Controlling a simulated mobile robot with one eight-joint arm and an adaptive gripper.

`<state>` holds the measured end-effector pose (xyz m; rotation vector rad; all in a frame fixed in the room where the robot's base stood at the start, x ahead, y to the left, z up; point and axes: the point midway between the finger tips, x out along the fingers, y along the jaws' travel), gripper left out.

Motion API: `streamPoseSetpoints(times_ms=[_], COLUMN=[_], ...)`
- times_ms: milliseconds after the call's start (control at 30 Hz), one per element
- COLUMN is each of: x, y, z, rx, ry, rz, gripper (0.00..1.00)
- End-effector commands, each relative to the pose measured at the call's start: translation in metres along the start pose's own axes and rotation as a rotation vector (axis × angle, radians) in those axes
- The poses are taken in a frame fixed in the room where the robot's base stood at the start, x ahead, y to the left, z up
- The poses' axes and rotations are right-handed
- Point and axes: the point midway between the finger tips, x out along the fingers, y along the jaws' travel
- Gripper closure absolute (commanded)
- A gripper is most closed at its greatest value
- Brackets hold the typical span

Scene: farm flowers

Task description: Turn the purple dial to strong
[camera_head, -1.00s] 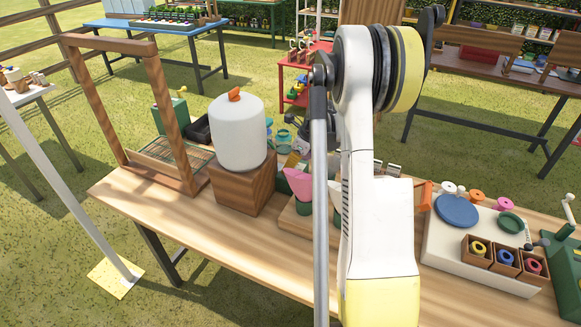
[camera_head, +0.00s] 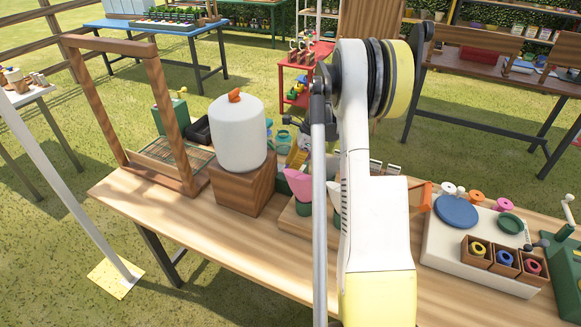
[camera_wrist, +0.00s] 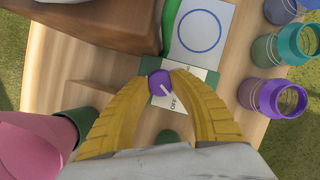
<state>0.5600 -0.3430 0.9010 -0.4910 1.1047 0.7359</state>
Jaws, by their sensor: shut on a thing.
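The purple dial (camera_wrist: 161,82) sits between the fingertips of my gripper (camera_wrist: 164,77) in the wrist view. The yellow fingers are shut on it, one on each side. A white pointer line on the dial slants down and right in the picture, towards a small white label (camera_wrist: 175,103). Its dark lettering is sideways and partly covered, so I cannot read all the markings. In the head view my arm hides the dial and the gripper.
A purple jar (camera_wrist: 279,97) and a teal jar (camera_wrist: 299,46) stand right of the dial in the wrist view. A pink cone (camera_wrist: 32,137) is at lower left. A white card with a blue ring (camera_wrist: 202,28) lies above. A white tank (camera_head: 238,135) stands left of my arm.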

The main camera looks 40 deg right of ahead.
Motion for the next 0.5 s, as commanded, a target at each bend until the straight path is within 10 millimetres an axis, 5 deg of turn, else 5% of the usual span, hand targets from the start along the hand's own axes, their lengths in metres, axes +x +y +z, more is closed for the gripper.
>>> streamPoseSetpoints(times_ms=[500], x=[0.0002], y=[-0.0020], z=[0.0011], rx=[-0.454], ry=[0.000], rz=[0.189], gripper=[1.00])
